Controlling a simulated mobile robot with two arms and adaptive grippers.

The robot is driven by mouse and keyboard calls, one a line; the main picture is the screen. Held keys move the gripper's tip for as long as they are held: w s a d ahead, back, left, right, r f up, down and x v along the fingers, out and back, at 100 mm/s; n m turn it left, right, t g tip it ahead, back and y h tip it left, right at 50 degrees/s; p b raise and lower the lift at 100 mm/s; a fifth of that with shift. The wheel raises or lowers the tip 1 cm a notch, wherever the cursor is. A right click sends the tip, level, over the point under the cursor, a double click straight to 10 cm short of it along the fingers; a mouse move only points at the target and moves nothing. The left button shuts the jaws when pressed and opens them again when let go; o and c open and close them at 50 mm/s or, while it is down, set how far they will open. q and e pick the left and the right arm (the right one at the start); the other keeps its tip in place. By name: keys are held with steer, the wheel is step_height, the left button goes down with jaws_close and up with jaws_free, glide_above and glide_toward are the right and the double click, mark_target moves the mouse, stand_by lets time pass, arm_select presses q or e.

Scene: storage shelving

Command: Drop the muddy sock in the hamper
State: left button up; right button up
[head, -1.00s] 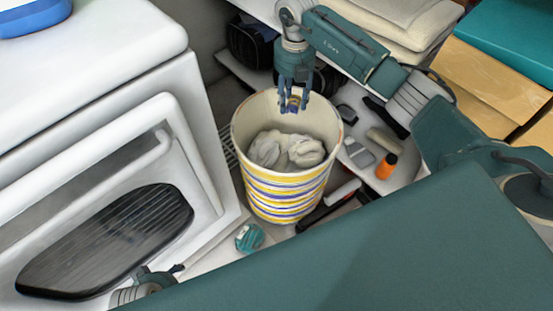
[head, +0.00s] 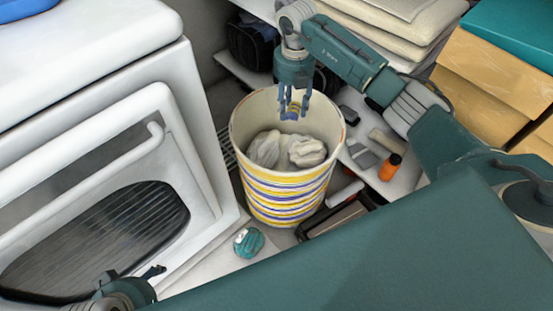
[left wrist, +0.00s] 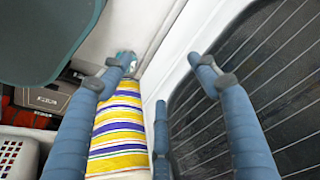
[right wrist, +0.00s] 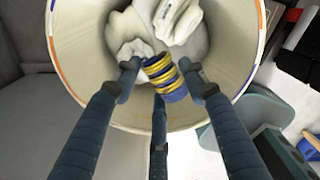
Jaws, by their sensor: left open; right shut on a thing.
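The hamper (head: 285,195) is a round cream bin with yellow, blue and white stripes, upright on the floor. Crumpled white cloths (head: 288,149) lie inside it. My right gripper (head: 293,108) is over the hamper's mouth, toward its far side. It is shut on a small blue and yellow ringed thing (right wrist: 165,77), which looks like the rolled sock; no mud can be made out. In the right wrist view, the sock hangs over the hamper's opening (right wrist: 75,45). My left gripper (head: 134,273) is open and empty beside the white machine, low in the head view.
A white front-loading machine (head: 95,75) stands left of the hamper. A teal round object (head: 249,242) lies on the floor before it. A low shelf at right holds an orange bottle (head: 390,166) and small items. Folded cloths (head: 400,35) and wooden drawers (head: 490,75) are behind.

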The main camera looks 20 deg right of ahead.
steer(key=o, duration=1)
steer(key=shift+r, duration=0.1)
step_height(320, 180, up, 12)
steer(key=shift+f, duration=0.1)
